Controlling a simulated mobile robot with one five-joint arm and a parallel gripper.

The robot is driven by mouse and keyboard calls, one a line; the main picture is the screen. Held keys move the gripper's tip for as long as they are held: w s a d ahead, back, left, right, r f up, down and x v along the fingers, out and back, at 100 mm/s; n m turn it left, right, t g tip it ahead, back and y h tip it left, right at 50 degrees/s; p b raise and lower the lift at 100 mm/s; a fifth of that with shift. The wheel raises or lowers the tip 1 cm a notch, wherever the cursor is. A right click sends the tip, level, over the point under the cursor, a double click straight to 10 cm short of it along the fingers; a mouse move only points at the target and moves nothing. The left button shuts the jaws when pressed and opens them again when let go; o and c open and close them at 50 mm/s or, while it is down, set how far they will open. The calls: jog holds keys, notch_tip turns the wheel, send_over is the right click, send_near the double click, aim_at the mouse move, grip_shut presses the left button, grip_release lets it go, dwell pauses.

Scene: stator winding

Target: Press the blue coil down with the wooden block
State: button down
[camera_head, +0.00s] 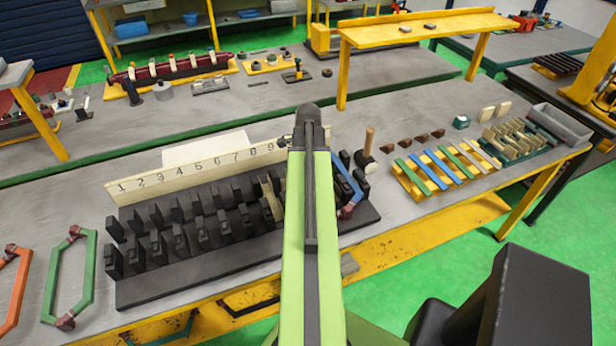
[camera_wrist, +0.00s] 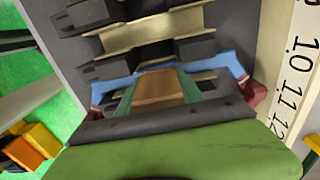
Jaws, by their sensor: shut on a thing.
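The blue coil (camera_wrist: 222,62) lies across the black slotted stator (camera_wrist: 143,48), with dark red ends at both sides in the wrist view. In the head view part of the blue coil (camera_head: 345,182) shows right of my arm, at the right end of the stator (camera_head: 200,262). My gripper (camera_wrist: 160,92) is shut on the wooden block (camera_wrist: 160,86), which is over the middle of the coil. I cannot tell whether the block touches it. In the head view my arm hides the gripper and block.
A numbered white strip (camera_head: 190,172) runs behind the stator. A green coil (camera_head: 86,275) and an orange coil (camera_head: 10,300) lie at the left. A mallet (camera_head: 368,145), colored strips on a yellow rack (camera_head: 410,190) and a grey bin (camera_head: 560,122) are at the right.

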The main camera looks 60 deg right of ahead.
jog(key=shift+f+b, duration=0.45)
dwell(0.7)
jog(key=shift+r, duration=0.1)
dwell(0.3)
notch_tip(320, 180, up, 12)
jog(key=p, duration=1.2)
jog(key=shift+f, duration=0.3)
jog(key=shift+f, duration=0.1)
